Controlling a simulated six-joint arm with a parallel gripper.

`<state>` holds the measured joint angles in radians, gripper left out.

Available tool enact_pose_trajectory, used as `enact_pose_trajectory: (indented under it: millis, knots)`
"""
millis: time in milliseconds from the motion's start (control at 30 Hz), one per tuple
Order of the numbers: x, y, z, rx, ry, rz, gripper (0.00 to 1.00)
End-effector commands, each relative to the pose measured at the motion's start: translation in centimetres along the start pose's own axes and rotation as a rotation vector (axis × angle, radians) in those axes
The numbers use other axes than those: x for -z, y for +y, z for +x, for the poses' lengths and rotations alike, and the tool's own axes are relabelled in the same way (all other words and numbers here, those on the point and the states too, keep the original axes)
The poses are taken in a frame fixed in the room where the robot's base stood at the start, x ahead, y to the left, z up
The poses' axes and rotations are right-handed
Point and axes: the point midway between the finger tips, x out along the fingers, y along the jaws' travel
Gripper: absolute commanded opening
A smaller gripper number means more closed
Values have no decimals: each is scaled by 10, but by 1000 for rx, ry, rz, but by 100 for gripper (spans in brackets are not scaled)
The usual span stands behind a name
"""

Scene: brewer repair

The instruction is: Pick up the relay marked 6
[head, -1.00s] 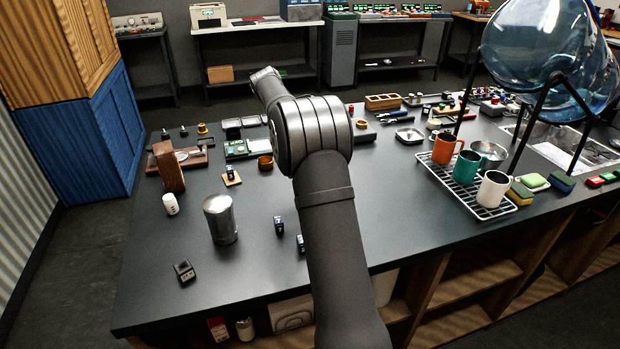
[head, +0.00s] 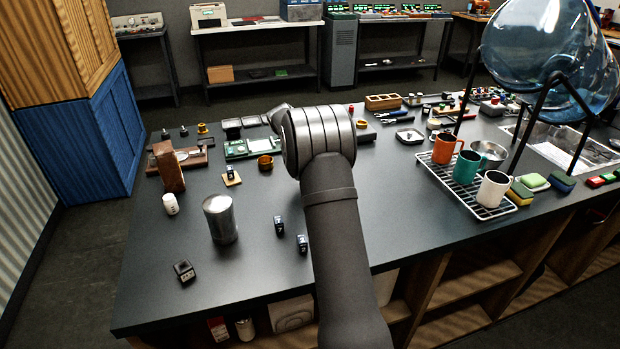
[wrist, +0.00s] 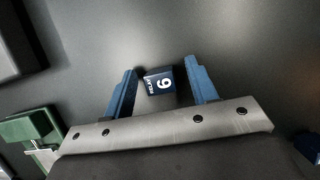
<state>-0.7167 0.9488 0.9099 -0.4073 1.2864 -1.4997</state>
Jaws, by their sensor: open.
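The relay marked 6 (wrist: 160,82) is a small dark blue block with a white 6 and the word RELAY on its face. In the wrist view it sits between the two blue fingers of my gripper (wrist: 161,72). The fingers stand apart, with a gap showing on the right side of the relay; the left finger is close to it. In the head view my arm hides the gripper, and I cannot make out the 6 there. Small dark relays show on the bench at the middle (head: 279,227), beside my arm (head: 302,243) and at the front left (head: 184,271).
A metal canister (head: 221,219) and a white bottle (head: 170,204) stand left on the dark bench (head: 150,300). A green device (head: 237,150) lies further back. Mugs stand on a wire rack (head: 468,190) at right. A green part (wrist: 32,128) shows left in the wrist view.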

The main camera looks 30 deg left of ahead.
Motion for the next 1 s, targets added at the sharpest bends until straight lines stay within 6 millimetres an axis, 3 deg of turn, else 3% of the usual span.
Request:
enact_pose_trajectory:
  millis: [67,300,333,667,1000]
  knots:
    - [0,0,0,0,0,0,53]
    - [0,0,-1,0,0,0,8]
    - [0,0,-1,0,0,0,5]
    - [-1,0,-4,0,0,0,5]
    - [-23,-4,-41,2,-2,4,5]
